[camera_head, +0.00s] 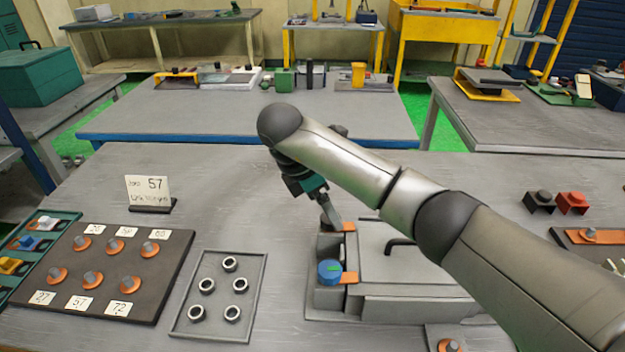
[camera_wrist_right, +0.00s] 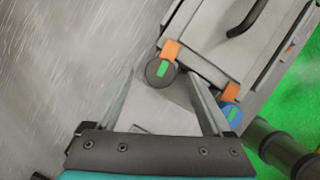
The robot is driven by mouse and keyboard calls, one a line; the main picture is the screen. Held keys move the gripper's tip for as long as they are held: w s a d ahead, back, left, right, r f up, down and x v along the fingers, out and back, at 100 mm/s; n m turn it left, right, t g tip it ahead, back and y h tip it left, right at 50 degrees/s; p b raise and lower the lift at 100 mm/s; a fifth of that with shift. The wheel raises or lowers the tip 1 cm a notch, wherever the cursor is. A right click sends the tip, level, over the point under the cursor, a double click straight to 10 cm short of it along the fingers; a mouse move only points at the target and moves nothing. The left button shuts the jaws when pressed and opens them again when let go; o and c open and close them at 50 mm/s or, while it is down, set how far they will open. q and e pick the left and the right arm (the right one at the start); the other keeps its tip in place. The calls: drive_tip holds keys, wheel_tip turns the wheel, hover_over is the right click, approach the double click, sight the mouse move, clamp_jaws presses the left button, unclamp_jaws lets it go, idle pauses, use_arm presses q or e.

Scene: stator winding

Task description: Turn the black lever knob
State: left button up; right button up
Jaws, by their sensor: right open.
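The black knob (camera_wrist_right: 153,77) is a dark round cap with a green mark, beside an orange tab (camera_wrist_right: 171,49) on the grey fixture, in the right wrist view. In the head view my right gripper covers most or all of it. My right gripper (camera_head: 331,217) comes down over the left end of the fixture (camera_head: 385,295). In the wrist view its open fingers (camera_wrist_right: 158,76) point at the black knob, which shows between the tips; I cannot tell whether they touch it. A blue knob (camera_head: 329,272) with a green mark sits nearer, beside another orange tab. My left gripper is not in view.
A black bent handle (camera_head: 400,244) stands on the fixture top. A tray of several metal rings (camera_head: 263,262) and a dark board with numbered cards (camera_head: 180,245) lie to the left. A sign (camera_head: 147,188) stands behind them. The grey table between is bare.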

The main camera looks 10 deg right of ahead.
drive_tip(key=p+v, duration=0.5)
drive_tip(key=v, duration=0.8)
drive_tip(key=shift+a+r+p, duration=0.15)
drive_tip(key=shift+r+p, duration=0.15)
drive_tip(key=shift+r, duration=0.05)
